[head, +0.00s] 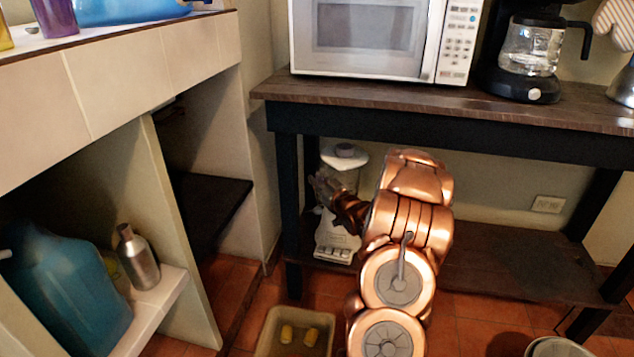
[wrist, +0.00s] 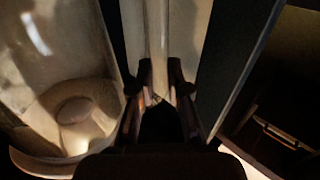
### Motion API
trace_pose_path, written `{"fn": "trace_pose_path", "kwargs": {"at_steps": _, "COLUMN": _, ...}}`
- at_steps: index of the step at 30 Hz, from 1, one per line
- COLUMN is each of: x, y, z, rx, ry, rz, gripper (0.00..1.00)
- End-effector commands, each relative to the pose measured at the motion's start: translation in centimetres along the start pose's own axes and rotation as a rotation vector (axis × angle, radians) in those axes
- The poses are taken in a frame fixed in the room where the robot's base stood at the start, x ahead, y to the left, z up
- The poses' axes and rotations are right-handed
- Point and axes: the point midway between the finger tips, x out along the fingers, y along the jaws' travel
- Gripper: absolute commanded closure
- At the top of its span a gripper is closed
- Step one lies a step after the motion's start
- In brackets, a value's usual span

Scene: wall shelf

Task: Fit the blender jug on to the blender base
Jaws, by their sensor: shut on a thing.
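The blender jug (head: 347,178) is clear with a grey cap on its lid, and stands roughly upright at the left end of the lower shelf. The white blender base (head: 336,240) is below it on that shelf. My gripper (head: 324,187) is at the jug's left side, partly hidden by my wrist. In the wrist view my gripper (wrist: 158,92) is shut on the jug's pale upright handle (wrist: 158,35), with the clear jug body (wrist: 60,60) to the left. My arm hides part of the join, so I cannot tell whether the jug is seated.
The dark wooden table (head: 400,104) above carries a microwave (head: 365,38) and a coffee maker (head: 530,60). Its dark left leg (head: 288,200) stands close to my gripper. A tray (head: 268,335) with yellow items lies on the floor. The lower shelf (head: 490,272) is clear to the right.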

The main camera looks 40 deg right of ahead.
Motion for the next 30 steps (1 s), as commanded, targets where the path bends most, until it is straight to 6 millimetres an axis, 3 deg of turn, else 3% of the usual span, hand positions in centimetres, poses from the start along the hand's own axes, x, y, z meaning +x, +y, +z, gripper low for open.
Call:
{"fn": "trace_pose_path", "kwargs": {"at_steps": 8, "x": 0.0, "y": 0.0, "z": 0.0, "rx": -0.001, "ry": 0.002, "rz": 0.0, "gripper": 0.59}}
{"fn": "trace_pose_path", "kwargs": {"at_steps": 20, "x": -0.4, "y": 0.1, "z": -0.2, "rx": 0.0, "ry": 0.0, "rz": 0.001, "gripper": 0.59}}
{"fn": "trace_pose_path", "kwargs": {"at_steps": 30, "x": -5.2, "y": 0.2, "z": -0.3, "rx": 0.0, "ry": -0.002, "rz": 0.002, "gripper": 0.59}}
